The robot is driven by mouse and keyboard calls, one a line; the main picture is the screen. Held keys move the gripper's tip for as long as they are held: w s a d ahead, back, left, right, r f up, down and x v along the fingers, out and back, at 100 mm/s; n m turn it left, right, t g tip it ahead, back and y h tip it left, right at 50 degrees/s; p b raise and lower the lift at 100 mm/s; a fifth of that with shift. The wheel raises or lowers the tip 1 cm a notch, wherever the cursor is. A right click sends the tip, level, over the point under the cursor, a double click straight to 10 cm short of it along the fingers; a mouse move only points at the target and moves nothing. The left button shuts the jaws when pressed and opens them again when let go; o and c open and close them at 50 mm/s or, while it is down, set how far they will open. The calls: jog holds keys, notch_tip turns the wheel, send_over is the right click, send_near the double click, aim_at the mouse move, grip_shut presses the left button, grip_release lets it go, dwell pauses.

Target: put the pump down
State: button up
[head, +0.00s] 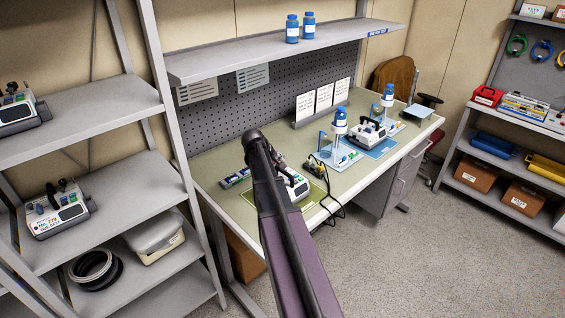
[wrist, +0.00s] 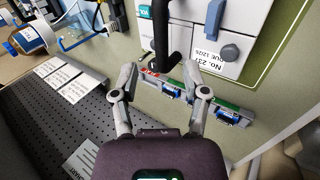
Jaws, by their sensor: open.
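The pump labelled No. 237 (wrist: 225,45) is white with a black handle (wrist: 161,35) and grey knobs. It rests on the green mat (wrist: 272,50) on the workbench. In the head view my arm covers much of this pump (head: 298,187) and the mat (head: 314,198) shows at its right. In the wrist view my gripper (wrist: 160,75) is open, with one finger on each side of the handle's near end. Gaps show between the fingers and the handle. The head view hides my gripper behind the arm.
A second pump (head: 367,131) stands on a blue mat with bottle stands beside it. A strip of small coloured parts (wrist: 205,100) lies by the green mat. A black cable (head: 333,190) lies to its right. The pegboard (head: 235,112) and upper shelf (head: 290,50) bound the back.

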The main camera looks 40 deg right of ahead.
jog(key=shift+p+v, duration=1.95)
jog(key=shift+v, duration=0.75)
jog(key=s+a+f+y, duration=0.1)
jog(key=s+a, duration=0.4)
jog(key=a, duration=0.6)
jog(key=s+a+f+y, duration=0.1)
jog(key=s+a+y, duration=0.2)
jog(key=a, duration=0.9)
jog(key=s+a+f+y, duration=0.1)
jog(key=s+a+y, duration=0.1)
jog(key=s+a, duration=0.6)
jog(key=a, duration=0.4)
jog(key=shift+s+m+y, duration=0.25)
jog(key=shift+m+y, duration=0.15)
jog(key=shift+a+f, duration=0.1)
jog(key=shift+a, duration=0.05)
notch_tip(320, 180, down, 5)
jog(key=b, duration=0.4)
jog(key=shift+b, duration=0.35)
jog(key=shift+s, duration=0.1)
